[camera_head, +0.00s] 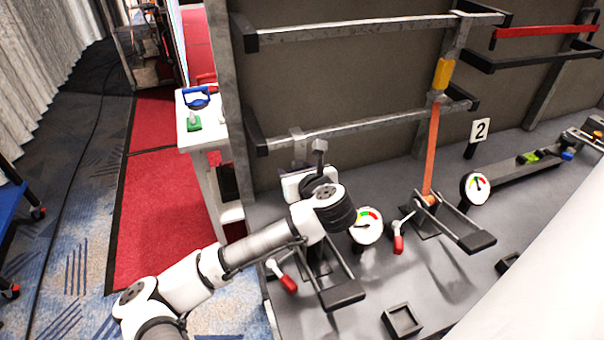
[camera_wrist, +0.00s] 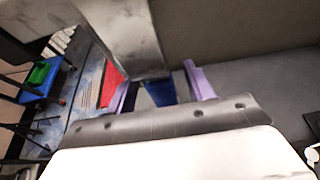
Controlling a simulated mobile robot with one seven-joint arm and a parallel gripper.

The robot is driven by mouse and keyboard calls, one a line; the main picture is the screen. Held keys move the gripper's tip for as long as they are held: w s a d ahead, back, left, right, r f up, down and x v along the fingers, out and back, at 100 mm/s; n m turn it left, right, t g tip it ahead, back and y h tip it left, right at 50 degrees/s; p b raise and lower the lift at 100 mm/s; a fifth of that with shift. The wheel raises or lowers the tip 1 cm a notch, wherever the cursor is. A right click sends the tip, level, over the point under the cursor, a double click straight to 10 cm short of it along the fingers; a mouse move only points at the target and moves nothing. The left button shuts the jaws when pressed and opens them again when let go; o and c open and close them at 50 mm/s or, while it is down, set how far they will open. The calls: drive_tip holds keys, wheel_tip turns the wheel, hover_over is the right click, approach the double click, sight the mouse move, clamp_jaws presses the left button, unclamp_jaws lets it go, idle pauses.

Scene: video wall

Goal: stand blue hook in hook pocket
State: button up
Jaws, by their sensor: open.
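My gripper (camera_head: 303,165) is at the frame's lower left, in front of the grey panel and mostly hidden behind my wrist. In the wrist view its two purple fingers (camera_wrist: 160,90) are apart. A blue piece (camera_wrist: 161,92) shows between them, below a broad grey metal bar (camera_wrist: 125,35); I cannot tell whether it is part of the blue hook or touches a finger. A small blue curved object (camera_head: 197,97) lies on the white table, away from my gripper. A small dark square open-topped holder (camera_head: 388,325) on the grey deck may be the hook pocket.
Metal rails (camera_head: 370,130) cross the panel above my gripper. Red-handled clamps (camera_head: 398,243) and dial gauges (camera_head: 367,226) crowd the deck near my wrist. A green object (camera_head: 193,123) sits on the white table (camera_head: 184,140). Red carpet (camera_head: 160,210) lies clear at left.

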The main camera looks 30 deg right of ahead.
sight(300, 163)
drive_tip(key=shift+w, duration=0.1)
drive_tip(key=c, duration=1.1)
drive_tip(key=o, duration=0.4)
drive_tip(key=c, duration=0.3)
drive_tip(key=shift+r, duration=0.15)
drive_tip(key=shift+r+p, duration=1.25)
drive_tip(key=shift+r, duration=0.2)
drive_tip(key=s+a, duration=0.1)
drive_tip(key=s, duration=0.6)
drive_tip(key=shift+s+a, duration=0.15)
drive_tip(key=shift+a, duration=0.25)
